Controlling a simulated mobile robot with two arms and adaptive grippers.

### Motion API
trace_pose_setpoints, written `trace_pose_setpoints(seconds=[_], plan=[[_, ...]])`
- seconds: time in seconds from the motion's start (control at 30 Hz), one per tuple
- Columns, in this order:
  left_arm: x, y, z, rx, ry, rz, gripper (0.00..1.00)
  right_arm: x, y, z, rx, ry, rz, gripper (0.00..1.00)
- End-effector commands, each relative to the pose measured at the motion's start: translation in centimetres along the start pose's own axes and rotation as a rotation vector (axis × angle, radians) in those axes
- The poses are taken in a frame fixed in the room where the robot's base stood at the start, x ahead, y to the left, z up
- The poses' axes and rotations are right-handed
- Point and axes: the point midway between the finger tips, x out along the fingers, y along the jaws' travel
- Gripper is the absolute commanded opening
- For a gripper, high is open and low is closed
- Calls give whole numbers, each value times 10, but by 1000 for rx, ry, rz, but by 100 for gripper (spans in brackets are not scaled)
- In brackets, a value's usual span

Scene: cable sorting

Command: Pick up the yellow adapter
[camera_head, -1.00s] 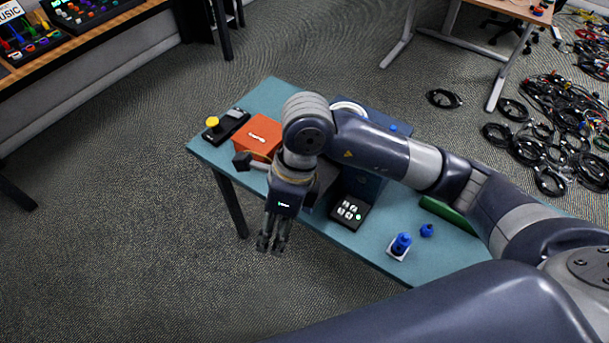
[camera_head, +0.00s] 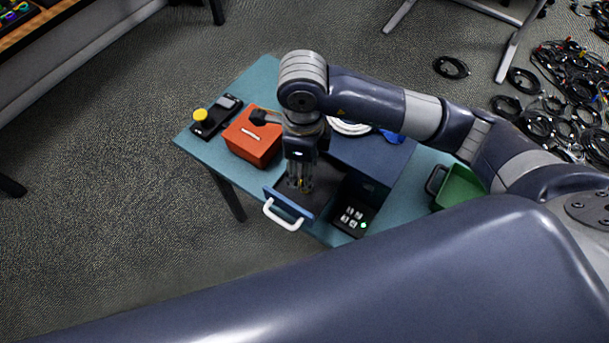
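A small yellow spot, likely the yellow adapter (camera_head: 302,184), shows at the fingertips of my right gripper (camera_head: 300,186); it is too small to make out its shape. The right gripper points down into an open drawer (camera_head: 316,211) with a white handle (camera_head: 283,215), at the front of a dark blue box (camera_head: 372,160). Its fingers look close together, but whether they are shut on the yellow piece is not clear. The drawer's inside is partly hidden by the gripper. My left gripper is not in view.
On the teal table (camera_head: 262,82) stand an orange box (camera_head: 252,140), a black device with a yellow knob (camera_head: 202,115), a black keypad (camera_head: 350,219) with a green light and a green bin (camera_head: 460,187). Coiled cables (camera_head: 452,67) lie on the floor.

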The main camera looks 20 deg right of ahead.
Motion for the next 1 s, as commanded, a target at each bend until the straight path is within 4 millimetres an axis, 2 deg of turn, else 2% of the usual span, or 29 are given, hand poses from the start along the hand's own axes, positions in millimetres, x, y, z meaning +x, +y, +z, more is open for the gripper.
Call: trace_pose_setpoints(seconds=[0.1,0.27,0.37,0.5,0.63,0.87,0.9,1.0], plan=[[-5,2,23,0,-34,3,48,16,0,0,2,1,1,41],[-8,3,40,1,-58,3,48,26,-1,0,2,0,0,41],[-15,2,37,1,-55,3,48,37,-4,-2,4,3,2,41],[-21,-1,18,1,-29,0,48,60,-7,-2,2,2,2,41],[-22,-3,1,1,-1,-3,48,73,-8,-1,1,-1,0,41],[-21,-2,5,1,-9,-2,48,76,-8,-1,0,-2,-1,41],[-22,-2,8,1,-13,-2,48,76,-8,-1,0,-2,-1,39],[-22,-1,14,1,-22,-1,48,76,-8,-1,0,-2,-1,16]])
